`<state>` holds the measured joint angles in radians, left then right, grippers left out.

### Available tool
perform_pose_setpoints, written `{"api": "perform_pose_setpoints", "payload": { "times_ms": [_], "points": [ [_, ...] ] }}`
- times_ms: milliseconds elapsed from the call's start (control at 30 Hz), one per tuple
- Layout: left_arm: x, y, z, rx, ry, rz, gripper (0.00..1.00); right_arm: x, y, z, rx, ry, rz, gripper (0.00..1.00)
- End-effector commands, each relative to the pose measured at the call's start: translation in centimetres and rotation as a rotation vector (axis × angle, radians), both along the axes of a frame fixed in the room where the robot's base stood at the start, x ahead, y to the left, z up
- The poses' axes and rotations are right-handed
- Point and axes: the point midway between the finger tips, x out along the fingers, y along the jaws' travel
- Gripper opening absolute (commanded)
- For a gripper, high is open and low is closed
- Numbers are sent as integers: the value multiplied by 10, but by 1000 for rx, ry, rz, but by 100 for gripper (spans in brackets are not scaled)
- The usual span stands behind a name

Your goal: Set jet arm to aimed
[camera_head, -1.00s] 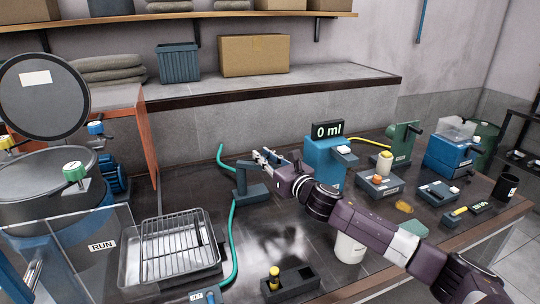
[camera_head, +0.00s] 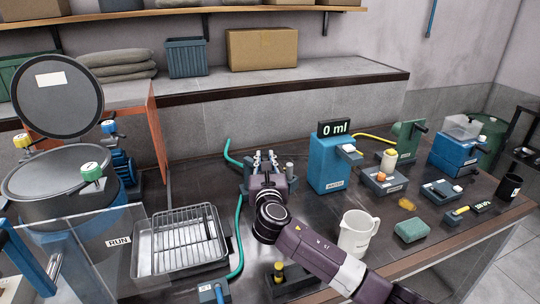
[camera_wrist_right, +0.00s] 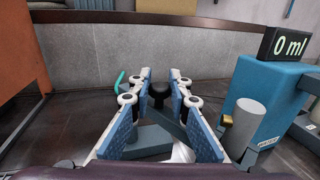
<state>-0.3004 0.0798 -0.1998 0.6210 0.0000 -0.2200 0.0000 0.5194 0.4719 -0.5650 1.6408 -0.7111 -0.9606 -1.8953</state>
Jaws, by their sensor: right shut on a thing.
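The jet arm (camera_wrist_right: 150,140) is a dark grey-teal fixture at the end of the green hose, mostly hidden by my right gripper in the head view. In the right wrist view its black upright knob (camera_wrist_right: 158,92) stands between the blue-padded fingers. My right gripper (camera_head: 266,160) points away across the table and is shut on the jet arm; the exact contact is hard to see. A grey cylinder (camera_wrist_right: 243,128) stands just right of the fingers and also shows in the head view (camera_head: 289,170). My left gripper is not in view.
A blue dispenser (camera_head: 326,165) with a "0 ml" display stands close right of the gripper. A wire rack tray (camera_head: 150,265) lies left, beside the green hose (camera_head: 239,235). A white jug (camera_head: 356,236) and a green sponge (camera_head: 411,230) are at the front right.

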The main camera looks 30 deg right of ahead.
Motion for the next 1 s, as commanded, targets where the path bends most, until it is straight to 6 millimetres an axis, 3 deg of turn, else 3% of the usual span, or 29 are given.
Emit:
{"api": "perform_pose_setpoints", "payload": {
  "times_ms": [400,1000],
  "points": [
    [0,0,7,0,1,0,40,-4,17,1,3,1,-207,0],
    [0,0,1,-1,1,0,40,-5,35,-1,1,1,-460,0]
  ]
}}
